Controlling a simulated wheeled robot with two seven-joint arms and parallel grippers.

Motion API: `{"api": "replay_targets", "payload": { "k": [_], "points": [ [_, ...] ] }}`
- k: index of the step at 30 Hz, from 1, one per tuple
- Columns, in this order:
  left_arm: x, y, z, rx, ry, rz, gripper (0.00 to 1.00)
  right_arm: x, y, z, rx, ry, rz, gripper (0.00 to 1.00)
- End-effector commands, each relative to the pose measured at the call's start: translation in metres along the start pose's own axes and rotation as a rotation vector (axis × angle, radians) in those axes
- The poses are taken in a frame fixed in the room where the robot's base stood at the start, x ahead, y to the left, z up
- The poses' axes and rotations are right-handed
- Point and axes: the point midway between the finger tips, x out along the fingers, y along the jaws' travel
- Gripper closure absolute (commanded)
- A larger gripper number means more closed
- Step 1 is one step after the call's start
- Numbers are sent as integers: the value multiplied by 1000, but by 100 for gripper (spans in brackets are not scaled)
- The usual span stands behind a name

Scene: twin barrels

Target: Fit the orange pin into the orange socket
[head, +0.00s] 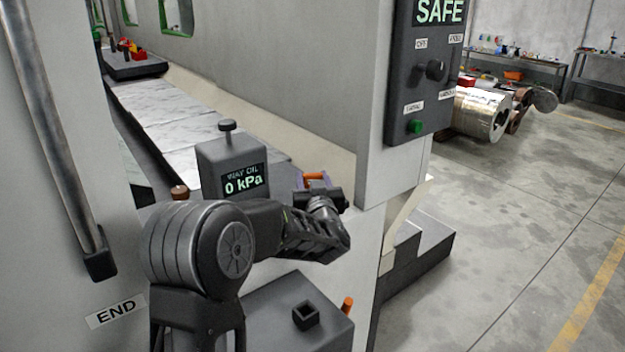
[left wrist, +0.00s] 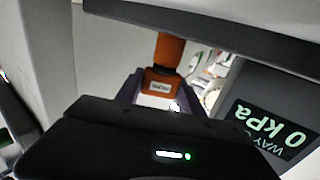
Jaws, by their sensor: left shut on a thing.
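My left gripper (head: 312,183) is shut on the orange pin (head: 314,176), in front of the machine's opening. Only a short orange end shows above the fingers in the head view. In the left wrist view the pin (left wrist: 169,50) is an orange shaft with a wider orange block below it bearing a small white label, between purple-grey fingers. My wrist hides part of the hold. No orange socket can be clearly made out in either view. My right gripper is not in view.
A grey box with a "0 kPa" display (head: 246,182) stands beside my left forearm. A lower grey box (head: 275,300) has a black square holder (head: 305,316) and an orange peg (head: 347,304). A control panel (head: 427,75) hangs at right. The floor farther right is open.

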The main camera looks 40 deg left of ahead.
Motion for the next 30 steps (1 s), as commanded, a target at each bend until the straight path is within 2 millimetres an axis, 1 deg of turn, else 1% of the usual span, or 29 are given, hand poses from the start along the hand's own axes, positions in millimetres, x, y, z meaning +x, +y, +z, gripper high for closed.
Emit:
{"api": "replay_targets", "payload": {
  "k": [8, 9, 18, 26, 30],
  "points": [
    [0, 0, 5, 1, -2, 0, 97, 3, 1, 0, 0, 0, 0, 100],
    [0, 0, 5, 1, -2, 0, 53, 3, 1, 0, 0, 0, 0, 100],
    [0, 0, 4, 0, -1, 0, 30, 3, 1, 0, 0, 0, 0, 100],
    [0, 0, 4, 0, -1, 0, 30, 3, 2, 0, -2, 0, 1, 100],
    [-9, 1, 4, -1, -1, 1, 30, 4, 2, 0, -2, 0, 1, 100]
  ]
}}
